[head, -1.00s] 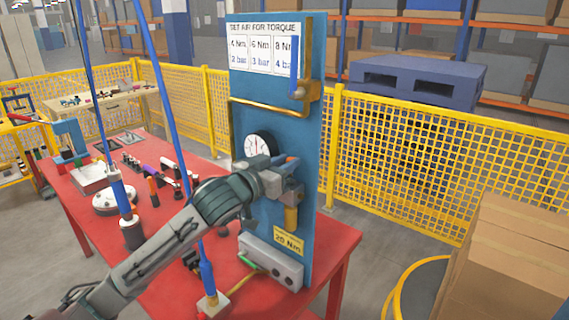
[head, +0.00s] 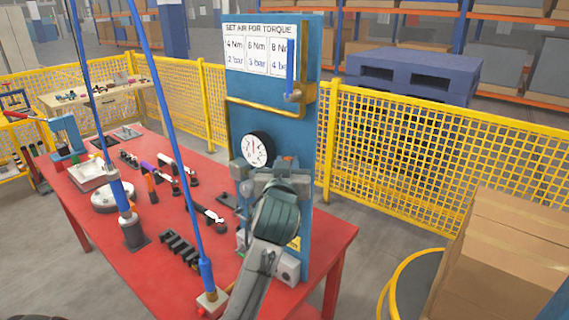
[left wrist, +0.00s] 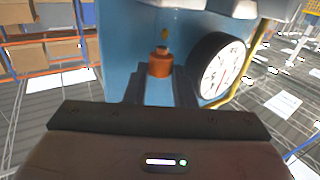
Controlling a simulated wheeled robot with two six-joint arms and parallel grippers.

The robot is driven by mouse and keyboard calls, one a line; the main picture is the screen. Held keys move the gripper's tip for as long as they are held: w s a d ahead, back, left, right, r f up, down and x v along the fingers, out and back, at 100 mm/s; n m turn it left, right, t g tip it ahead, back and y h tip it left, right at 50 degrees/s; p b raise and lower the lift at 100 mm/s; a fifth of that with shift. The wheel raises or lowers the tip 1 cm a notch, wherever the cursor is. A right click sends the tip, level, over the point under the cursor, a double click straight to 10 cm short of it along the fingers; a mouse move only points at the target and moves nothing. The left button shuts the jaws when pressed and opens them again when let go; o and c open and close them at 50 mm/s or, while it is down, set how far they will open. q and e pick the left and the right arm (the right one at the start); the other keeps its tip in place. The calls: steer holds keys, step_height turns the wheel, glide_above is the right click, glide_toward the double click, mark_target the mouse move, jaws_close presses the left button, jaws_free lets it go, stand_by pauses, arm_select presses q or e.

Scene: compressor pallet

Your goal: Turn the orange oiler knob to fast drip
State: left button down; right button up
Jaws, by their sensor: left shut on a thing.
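The orange oiler knob (left wrist: 159,64) shows in the left wrist view between the two dark fingers of my left gripper (left wrist: 160,88), in front of the blue panel. My left gripper is shut on the knob. In the head view my left gripper (head: 272,170) is at the panel, just right of the round gauge, and hides most of the knob. The blue panel (head: 265,120) stands upright on the red table. The white pressure gauge (head: 256,149) also shows in the left wrist view (left wrist: 221,70). My right gripper is not in view.
A yellow pipe (head: 268,108) and a blue-handled valve (head: 291,75) are on the panel above the gripper. The red table (head: 150,265) holds several tools. Blue hoses hang in front at left. Cardboard boxes (head: 515,255) stand at right, and a yellow mesh fence (head: 400,150) runs behind.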

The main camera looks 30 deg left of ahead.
arm_select(q)
steer(key=n+g+y, duration=0.1)
steer(key=n+y+b, duration=0.1)
steer(key=n+g+y+b, duration=0.1)
steer(key=shift+w+d+f+g+y, duration=0.15)
steer(key=shift+w+d+g+y, duration=0.15)
steer(key=shift+d+y, duration=0.1)
steer(key=shift+n+g+y+b, duration=0.5)
steer(key=shift+n+g+y, duration=0.2)
steer(key=shift+g+y, duration=0.1)
steer(key=shift+r, duration=0.2)
steer(key=c, duration=1.5)
jaws_free()
